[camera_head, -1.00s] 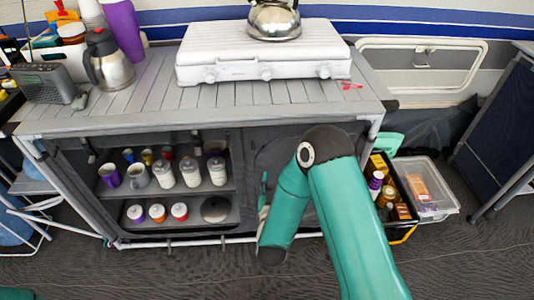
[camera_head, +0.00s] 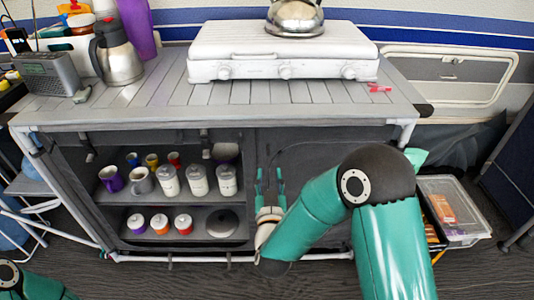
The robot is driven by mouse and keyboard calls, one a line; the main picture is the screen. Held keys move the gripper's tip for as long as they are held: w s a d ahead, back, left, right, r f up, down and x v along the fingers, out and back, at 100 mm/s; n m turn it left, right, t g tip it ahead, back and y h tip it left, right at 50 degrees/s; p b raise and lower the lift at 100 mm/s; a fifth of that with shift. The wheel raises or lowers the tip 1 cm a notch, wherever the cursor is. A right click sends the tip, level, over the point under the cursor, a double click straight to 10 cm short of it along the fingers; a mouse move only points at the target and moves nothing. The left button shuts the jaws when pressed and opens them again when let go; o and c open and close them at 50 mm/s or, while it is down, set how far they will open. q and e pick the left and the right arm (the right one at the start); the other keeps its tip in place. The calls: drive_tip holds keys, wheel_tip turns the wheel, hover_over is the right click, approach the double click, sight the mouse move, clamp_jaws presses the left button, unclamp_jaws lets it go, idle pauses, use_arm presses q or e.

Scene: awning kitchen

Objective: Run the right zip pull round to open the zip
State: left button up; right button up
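The right compartment of the cupboard is closed by a dark fabric panel (camera_head: 308,168). A thin arched line, which looks like the zip (camera_head: 300,145), curves over its upper part. The zip pull is too small to tell apart. My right gripper (camera_head: 270,176) is in front of the panel's left side, with its two teal fingers pointing up and apart. I see nothing between them, and cannot tell whether they touch the panel. My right arm hides the panel's lower right. Only part of my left arm shows at the lower left; its gripper is out of view.
Open shelves (camera_head: 190,198) with mugs and jars stand left of the panel. The worktop (camera_head: 150,110) above holds a white stove (camera_head: 285,52) with a kettle. A clear bin (camera_head: 452,210) stands on the floor at right, partly behind my arm. The floor in front is clear.

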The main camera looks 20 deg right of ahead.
sight(268, 153)
drive_tip(key=x, duration=1)
drive_tip(key=shift+s, duration=0.1)
clamp_jaws()
drive_tip(key=shift+a+f, duration=0.1)
drive_tip(key=shift+a, duration=0.05)
